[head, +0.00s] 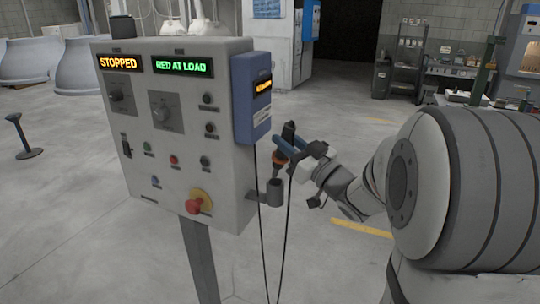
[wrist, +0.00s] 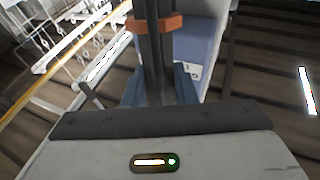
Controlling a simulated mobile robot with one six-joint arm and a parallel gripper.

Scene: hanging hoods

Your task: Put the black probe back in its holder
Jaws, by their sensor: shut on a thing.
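The black probe (head: 289,130) with its orange ring is in my gripper (head: 284,148), to the right of the control panel in the head view. It looks roughly upright, slightly tilted. The holder (head: 274,191), a small dark grey cup on a bracket at the panel's lower right side, stands open and empty-looking below the probe, with a gap between them. In the wrist view the probe (wrist: 153,50) with its orange band rises between the blue fingers of my gripper (wrist: 158,85), which are shut on it. The probe's lower tip is hard to make out.
The grey control panel (head: 170,120) stands on a post. A blue meter box (head: 251,95) is fixed to its right side and also shows in the wrist view (wrist: 197,50). A thin black cable (head: 286,230) hangs in a loop below the probe and box. Open floor lies behind.

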